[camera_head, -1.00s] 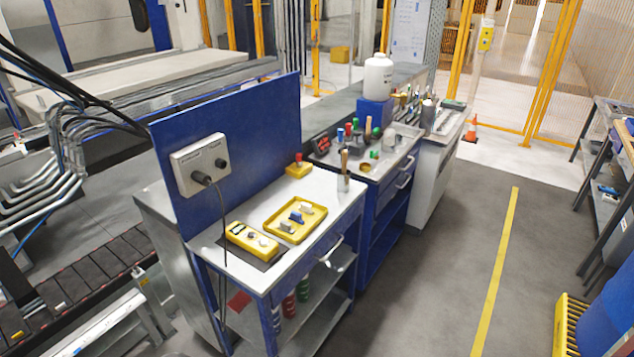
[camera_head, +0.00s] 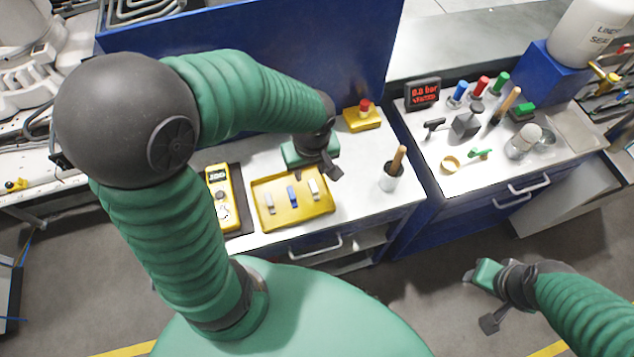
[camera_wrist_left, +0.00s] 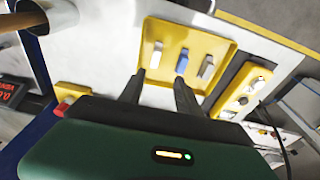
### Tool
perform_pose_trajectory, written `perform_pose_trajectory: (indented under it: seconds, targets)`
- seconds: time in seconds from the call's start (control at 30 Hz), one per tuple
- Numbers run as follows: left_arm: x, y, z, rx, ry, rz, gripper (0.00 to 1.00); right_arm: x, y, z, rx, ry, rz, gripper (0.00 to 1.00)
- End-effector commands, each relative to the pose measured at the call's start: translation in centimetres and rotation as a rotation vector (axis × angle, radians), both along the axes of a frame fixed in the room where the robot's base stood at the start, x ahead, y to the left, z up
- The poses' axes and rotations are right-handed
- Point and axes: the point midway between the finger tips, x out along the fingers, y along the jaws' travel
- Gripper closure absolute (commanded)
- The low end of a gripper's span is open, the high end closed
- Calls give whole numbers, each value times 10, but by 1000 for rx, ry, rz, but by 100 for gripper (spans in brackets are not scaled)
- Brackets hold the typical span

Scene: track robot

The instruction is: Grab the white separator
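The white separator (camera_head: 314,188) stands at the right end of a row of three in a shallow yellow tray (camera_head: 262,225) on the workbench. A blue separator (camera_head: 292,196) is in the middle and a greyish one (camera_head: 269,203) at the left. In the left wrist view the white separator (camera_wrist_left: 156,55) is the leftmost, just beyond my fingertips. My left gripper (camera_head: 328,172) hangs over the tray's back right side; the wrist view shows its two fingers (camera_wrist_left: 160,78) apart with nothing between them. My right gripper (camera_head: 482,300) is over the floor at lower right; its fingers are unclear.
A yellow meter (camera_head: 220,195) lies left of the tray. A yellow box with a red button (camera_head: 362,116) and a cup with a wooden handle (camera_head: 392,178) stand to its right. A blue panel (camera_head: 250,50) rises behind. Another bench (camera_head: 440,185) holds several tools.

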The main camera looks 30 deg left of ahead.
Motion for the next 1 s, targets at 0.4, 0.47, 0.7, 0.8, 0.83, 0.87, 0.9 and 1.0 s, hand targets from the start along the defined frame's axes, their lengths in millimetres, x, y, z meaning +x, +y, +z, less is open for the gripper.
perform_pose_trajectory:
  seconds: [0.4,0.47,0.7,0.8,0.83,0.87,0.9,1.0]
  targets:
    - [13,-2,-75,1,11,-6,60,1,0,-22,0,-1,0,61]
    - [13,-4,-87,2,10,-8,60,1,0,-25,0,-1,0,61]
    - [16,-1,-108,4,6,-6,60,0,0,-30,0,-1,0,61]
    - [16,0,-107,4,6,-6,60,1,0,-30,0,-1,0,61]
    - [16,0,-107,3,6,-5,60,1,0,-30,0,-1,0,61]
    - [16,0,-107,3,6,-5,63,1,0,-30,0,-1,0,61]
    - [16,0,-107,3,6,-5,68,1,0,-30,0,-1,0,61]
    - [16,0,-107,4,7,-5,81,1,0,-30,0,-1,0,61]
